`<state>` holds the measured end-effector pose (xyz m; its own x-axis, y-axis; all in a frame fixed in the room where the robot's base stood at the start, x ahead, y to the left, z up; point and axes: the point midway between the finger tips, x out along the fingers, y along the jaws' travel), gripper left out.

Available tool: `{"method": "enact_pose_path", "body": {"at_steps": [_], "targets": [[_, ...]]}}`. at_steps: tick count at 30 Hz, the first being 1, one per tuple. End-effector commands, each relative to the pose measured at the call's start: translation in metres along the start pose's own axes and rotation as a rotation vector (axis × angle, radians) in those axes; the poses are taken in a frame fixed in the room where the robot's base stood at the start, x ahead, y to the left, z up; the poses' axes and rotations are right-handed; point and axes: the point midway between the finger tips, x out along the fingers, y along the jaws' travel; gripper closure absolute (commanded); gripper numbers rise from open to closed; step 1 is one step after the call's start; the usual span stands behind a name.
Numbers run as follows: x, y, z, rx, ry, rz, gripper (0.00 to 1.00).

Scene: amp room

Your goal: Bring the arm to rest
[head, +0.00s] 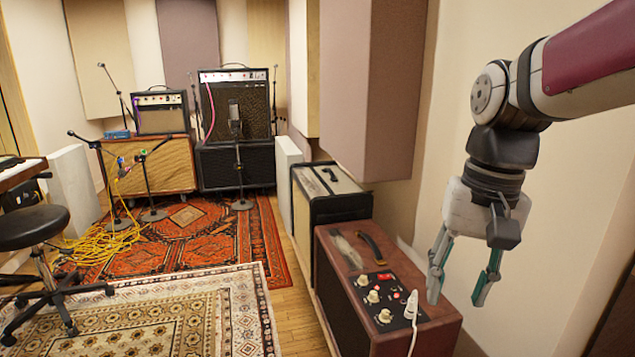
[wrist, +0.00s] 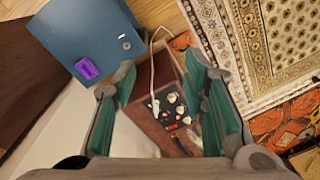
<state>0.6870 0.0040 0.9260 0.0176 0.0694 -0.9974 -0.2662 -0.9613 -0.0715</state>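My gripper (head: 457,298) hangs at the right of the head view, fingers pointing down, above and beside the reddish-brown amplifier (head: 345,290). The fingers are apart and nothing shows between them that they hold. In the wrist view my gripper (wrist: 160,72) is also open, with green-padded fingers on both sides of the amplifier's dark knob panel (wrist: 172,112), which lies below. I cannot tell the exact gap between fingertips and amplifier.
A white plug with a cable (head: 411,308) stands on the amplifier panel. A black amplifier (head: 340,207) is behind it. The wall is close on the right. A blue box (wrist: 85,40) shows in the wrist view. Rugs (head: 240,310), a stool (head: 35,227) and yellow cables (head: 100,243) lie left.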

Motion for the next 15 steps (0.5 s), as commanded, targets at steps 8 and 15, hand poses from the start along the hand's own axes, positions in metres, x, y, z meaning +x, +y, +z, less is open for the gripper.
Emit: {"method": "enact_pose_path", "body": {"at_steps": [8, 15], "targets": [[0.0, 0.031, 0.113, -0.142, 0.018, 0.019, 0.6], [0.019, 0.05, 0.172, -0.222, 0.025, 0.042, 0.6]]}}
